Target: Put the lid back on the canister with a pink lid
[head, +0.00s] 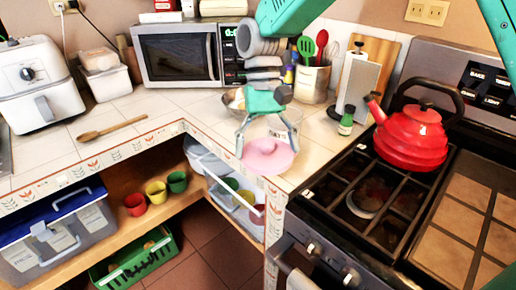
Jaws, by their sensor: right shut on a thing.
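The pink lid (268,157) is a round disc near the counter's front corner, seen between the fingers of my right gripper (267,150). The gripper points down and its two grey fingers reach the lid's left and right edges, shut on it. A clear glass canister (287,119) shows partly behind the gripper. The gripper and lid hide much of it, and I cannot tell whether the lid touches it. My left gripper is not in view.
A red kettle (412,136) stands on the stove at right. A green-capped jar (346,121), a utensil crock (312,83) and a metal bowl (234,101) stand nearby. A wooden spoon (112,127) lies on the left counter, which has free room.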

